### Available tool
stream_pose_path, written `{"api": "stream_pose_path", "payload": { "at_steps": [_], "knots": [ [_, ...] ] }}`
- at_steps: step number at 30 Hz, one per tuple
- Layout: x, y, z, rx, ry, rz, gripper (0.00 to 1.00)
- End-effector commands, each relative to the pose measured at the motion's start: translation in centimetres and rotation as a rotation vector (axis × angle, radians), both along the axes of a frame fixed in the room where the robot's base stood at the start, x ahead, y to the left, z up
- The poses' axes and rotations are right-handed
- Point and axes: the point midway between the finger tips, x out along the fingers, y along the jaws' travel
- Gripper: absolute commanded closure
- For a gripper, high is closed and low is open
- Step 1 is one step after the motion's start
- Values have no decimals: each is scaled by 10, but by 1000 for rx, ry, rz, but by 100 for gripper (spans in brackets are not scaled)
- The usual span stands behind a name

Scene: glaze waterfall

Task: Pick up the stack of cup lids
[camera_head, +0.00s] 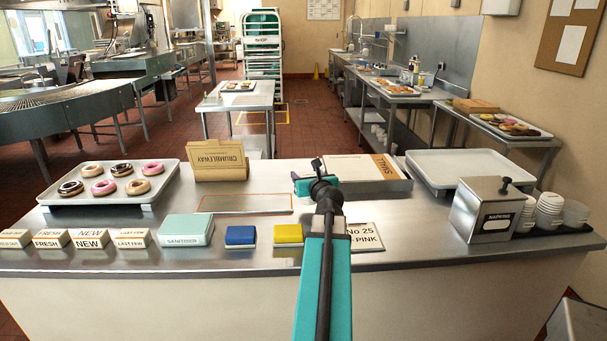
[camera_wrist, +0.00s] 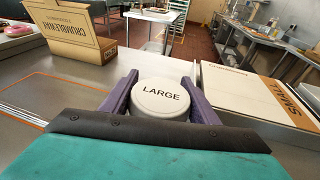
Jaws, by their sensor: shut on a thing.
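A white round stack of cup lids (camera_wrist: 160,101), with LARGE printed on its top, sits between the two purple fingers of my gripper (camera_wrist: 160,80) in the wrist view. The fingers are shut on it, one on each side. From above I see mostly the top lid, so the height of the stack and any gap to the counter cannot be told. In the head view my own arm hides the held stack and most of the gripper, over the middle of the counter.
A steel counter (camera_head: 250,262) lies below. Behind the gripper are a CRUMBLEWAY box (camera_head: 218,162) at left and a flat SMALL box (camera_wrist: 252,92) at right. A donut tray (camera_head: 150,193), an empty tray (camera_head: 465,167), a napkin dispenser (camera_head: 487,210) and white stacked cups or lids (camera_head: 549,210) stand around.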

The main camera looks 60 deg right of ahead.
Motion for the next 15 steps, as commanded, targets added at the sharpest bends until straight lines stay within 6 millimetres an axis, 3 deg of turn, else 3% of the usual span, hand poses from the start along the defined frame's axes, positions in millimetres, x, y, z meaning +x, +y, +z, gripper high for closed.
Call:
{"api": "stream_pose_path", "payload": {
  "at_steps": [9,15],
  "knots": [
    [-29,27,4,-1,-1,-1,69],
    [-35,33,2,-2,-2,1,69]
  ]
}}
